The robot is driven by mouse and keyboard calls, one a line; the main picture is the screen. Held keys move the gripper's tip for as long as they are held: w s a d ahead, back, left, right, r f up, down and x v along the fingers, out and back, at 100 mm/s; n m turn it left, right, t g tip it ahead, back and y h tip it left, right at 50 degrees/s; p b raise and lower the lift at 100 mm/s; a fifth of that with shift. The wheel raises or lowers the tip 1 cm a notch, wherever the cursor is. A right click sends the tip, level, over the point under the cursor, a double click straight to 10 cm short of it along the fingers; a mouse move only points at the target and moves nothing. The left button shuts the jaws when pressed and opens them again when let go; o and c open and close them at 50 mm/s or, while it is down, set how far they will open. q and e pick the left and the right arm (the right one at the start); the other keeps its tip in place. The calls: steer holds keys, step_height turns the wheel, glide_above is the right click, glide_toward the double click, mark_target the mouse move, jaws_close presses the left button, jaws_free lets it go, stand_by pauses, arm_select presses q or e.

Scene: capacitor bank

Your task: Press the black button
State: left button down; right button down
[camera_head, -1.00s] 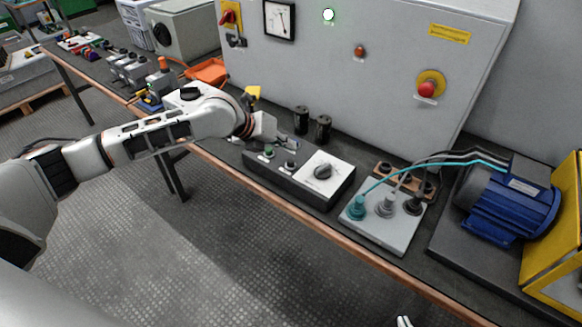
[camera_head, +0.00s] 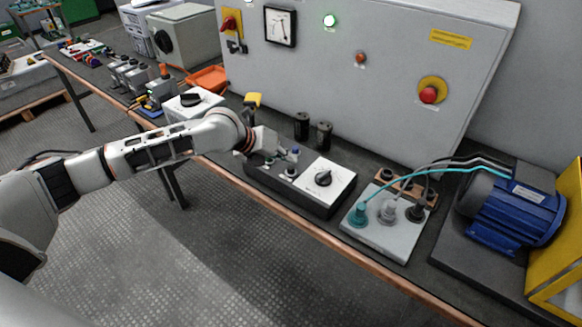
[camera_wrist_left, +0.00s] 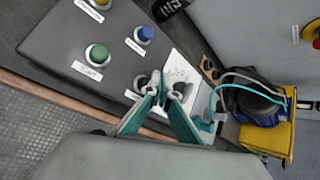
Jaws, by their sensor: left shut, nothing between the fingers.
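The dark control box (camera_head: 258,178) sits on the bench, with a white panel and dark knob at its right end. Its black button (camera_head: 291,172) is at the front, and it also shows in the wrist view (camera_wrist_left: 140,82), close beside the fingertips. A green button (camera_wrist_left: 97,54), a blue button (camera_wrist_left: 146,34) and a yellow button (camera_wrist_left: 101,3) are on the same box. My left gripper (camera_head: 281,153) is shut and empty above the box; its fingertips (camera_wrist_left: 166,88) look near the black button. I cannot tell if they touch it. My right gripper is not in view.
A grey cabinet (camera_head: 380,100) with a gauge, a green-lit lamp (camera_head: 330,20) and a red stop button (camera_head: 428,95) stands behind. Two black cylinders (camera_head: 302,126) stand behind the box. A cable plate (camera_head: 385,240) and blue motor (camera_head: 510,205) are at right.

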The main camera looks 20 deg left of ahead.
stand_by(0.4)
arm_select(q)
steer(key=shift+f, duration=0.75)
stand_by(0.8)
steer(key=shift+f+b, duration=0.55)
steer(key=shift+f, duration=0.15)
stand_by(0.5)
steer(key=shift+r, duration=0.15)
steer(key=shift+r+p, duration=1.05)
steer(key=shift+r, duration=0.25)
